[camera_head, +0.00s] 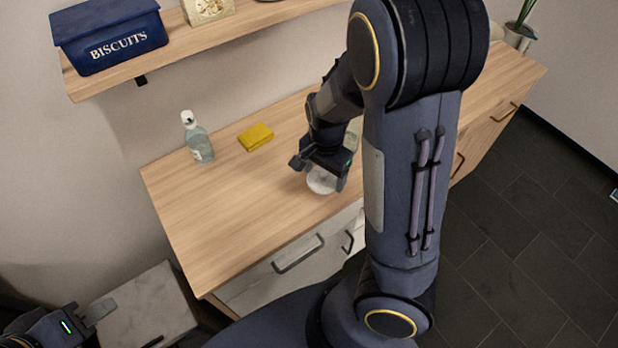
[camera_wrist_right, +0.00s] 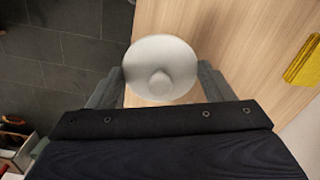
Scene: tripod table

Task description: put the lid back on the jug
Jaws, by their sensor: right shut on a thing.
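The lid, a round white disc with a central knob (camera_wrist_right: 159,82), sits between the fingers of my right gripper (camera_wrist_right: 160,88). In the head view, my right gripper (camera_head: 322,170) is over the counter near its front edge. It is shut on the white lid (camera_head: 321,182), which shows just below the fingers. A pale greenish shape (camera_head: 352,138) behind my right arm may be the jug; most of it is hidden, so I cannot tell. My left gripper (camera_head: 98,312) is low at the left edge, away from the counter; its jaw opening is unclear.
The wooden counter (camera_head: 225,205) holds a clear bottle (camera_head: 198,142) with a white cap and a yellow sponge (camera_head: 255,137). A shelf (camera_head: 235,30) above carries a blue biscuit tin (camera_head: 108,38). The counter's left part is clear. A potted plant (camera_head: 519,36) stands at the far right.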

